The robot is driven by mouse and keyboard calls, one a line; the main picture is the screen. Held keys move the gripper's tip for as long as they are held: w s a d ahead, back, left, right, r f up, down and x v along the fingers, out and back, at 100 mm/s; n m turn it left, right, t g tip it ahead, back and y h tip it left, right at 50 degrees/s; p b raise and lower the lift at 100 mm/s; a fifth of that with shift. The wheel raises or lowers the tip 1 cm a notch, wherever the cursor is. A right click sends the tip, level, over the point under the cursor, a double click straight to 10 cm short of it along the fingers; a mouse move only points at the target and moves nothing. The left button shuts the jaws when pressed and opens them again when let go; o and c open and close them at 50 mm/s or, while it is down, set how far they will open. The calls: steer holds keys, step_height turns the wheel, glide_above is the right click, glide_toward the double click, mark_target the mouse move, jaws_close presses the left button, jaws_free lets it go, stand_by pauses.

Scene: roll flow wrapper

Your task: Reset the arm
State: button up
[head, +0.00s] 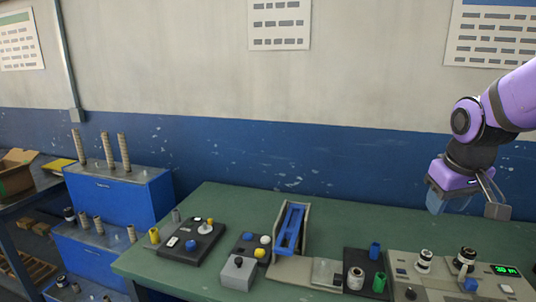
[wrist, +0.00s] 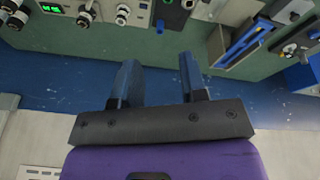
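My purple arm comes in from the right in the head view, and my gripper (head: 470,199) hangs above the right part of the green table (head: 218,212). In the wrist view my gripper (wrist: 160,80) shows two dark blue fingers standing well apart, with nothing between them. It touches nothing on the table.
A grey device with a lit green display (head: 505,270) sits below my gripper. Left of it are a blue-railed holder (head: 290,228) and a black panel with coloured knobs (head: 192,243). Blue cabinets (head: 118,197) stand at the left. Air above the table is clear.

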steer(key=s+a+r+t, duration=0.1)
steer(key=s+a+r, duration=0.1)
steer(key=s, duration=0.5)
steer(key=s+a+r+m+t+y, duration=0.1)
steer(key=s+a+r, duration=0.1)
steer(key=s+r, duration=0.3)
steer(key=s, duration=0.3)
